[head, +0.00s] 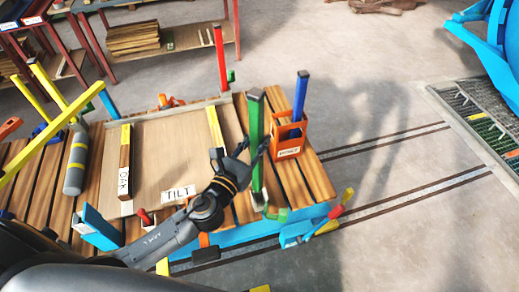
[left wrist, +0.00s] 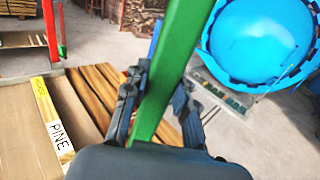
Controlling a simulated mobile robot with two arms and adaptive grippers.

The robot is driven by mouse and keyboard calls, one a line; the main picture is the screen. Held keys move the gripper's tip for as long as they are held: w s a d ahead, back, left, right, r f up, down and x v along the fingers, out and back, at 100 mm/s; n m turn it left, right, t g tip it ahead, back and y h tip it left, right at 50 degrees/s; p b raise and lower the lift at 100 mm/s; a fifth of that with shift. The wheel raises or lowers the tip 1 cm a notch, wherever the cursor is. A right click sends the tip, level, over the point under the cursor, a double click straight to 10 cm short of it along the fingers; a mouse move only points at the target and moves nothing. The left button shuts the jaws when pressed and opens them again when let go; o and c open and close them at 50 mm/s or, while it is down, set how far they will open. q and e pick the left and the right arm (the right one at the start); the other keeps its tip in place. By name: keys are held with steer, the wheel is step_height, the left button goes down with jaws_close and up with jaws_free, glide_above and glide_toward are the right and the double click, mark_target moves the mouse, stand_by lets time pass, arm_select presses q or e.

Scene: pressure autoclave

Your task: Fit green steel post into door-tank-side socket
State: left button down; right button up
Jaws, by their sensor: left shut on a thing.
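My left gripper (head: 248,152) is shut on the green steel post (head: 256,118), gripping it around mid-height. The post stands nearly upright at the right part of the slatted wooden trolley deck. Its lower end is at a small pale socket (head: 259,201) near the deck's front right corner; I cannot tell whether it is inside the socket or just above it. In the left wrist view the green post (left wrist: 168,75) runs between both fingers of the gripper (left wrist: 158,105), slanting across the picture. Its lower end is hidden there. My right gripper is not in view.
An orange holder (head: 289,138) with a blue post (head: 300,95) stands just right of the green post. A red post (head: 220,58) stands at the deck's back. A plywood sheet (head: 165,155) lies left.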

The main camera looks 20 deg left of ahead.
arm_select(q)
steer(key=shift+w+d+f, duration=0.25)
steer(key=shift+w+f, duration=0.1)
steer(key=shift+f, duration=0.15)
steer(key=shift+f+b, duration=0.65)
steer(key=shift+f, duration=0.85)
steer(key=shift+f+b, duration=0.6)
steer(key=shift+f, duration=0.05)
steer(key=c, duration=1.1)
jaws_free()
steer(key=shift+o, duration=0.2)
steer(key=shift+r, duration=0.1)
steer(key=s+a+r+b, duration=0.1)
steer(key=s+a+b, duration=0.1)
steer(key=s, duration=1)
steer(key=shift+b, duration=0.6)
